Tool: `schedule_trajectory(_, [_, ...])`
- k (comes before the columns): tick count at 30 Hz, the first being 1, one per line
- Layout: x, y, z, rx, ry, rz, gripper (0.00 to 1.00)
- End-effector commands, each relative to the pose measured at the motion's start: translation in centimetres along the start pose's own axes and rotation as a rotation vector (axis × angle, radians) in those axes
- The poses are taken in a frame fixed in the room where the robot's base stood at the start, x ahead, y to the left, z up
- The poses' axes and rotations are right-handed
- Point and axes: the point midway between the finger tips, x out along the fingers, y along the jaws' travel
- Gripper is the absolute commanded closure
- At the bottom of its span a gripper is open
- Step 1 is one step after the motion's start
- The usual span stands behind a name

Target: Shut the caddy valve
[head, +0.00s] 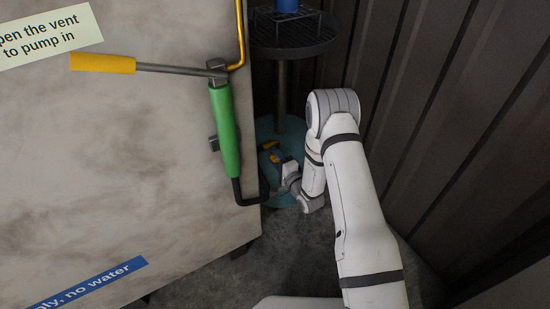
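A stand that looks like the caddy shows in the head view. It has a dark round mesh tray (290,38), a grey pole (281,92) and a teal round base (290,130). A small blue and yellow part (269,147) sits low in front of the pole, by the edge of the big panel. I cannot tell whether it is the valve or part of my gripper. My white arm reaches down to it, and my gripper (277,160) is at or very close to it. The fingers are too small and partly hidden to tell open from shut.
A large stained panel (110,180) fills the left. A green cylinder (224,130) with a yellow-handled lever (103,64) and a black bent pipe (247,197) stands out from its right edge. A dark corrugated wall (450,110) closes the right. The gap between is narrow.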

Motion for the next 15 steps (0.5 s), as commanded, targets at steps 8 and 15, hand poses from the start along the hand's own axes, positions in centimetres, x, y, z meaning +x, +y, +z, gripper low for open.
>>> schedule_trajectory(8, [0.1, -0.2, -0.2, -0.002, 0.003, -0.004, 0.37])
schedule_trajectory(15, [-1.0, -0.3, -0.3, -0.001, 0.005, -0.004, 0.37])
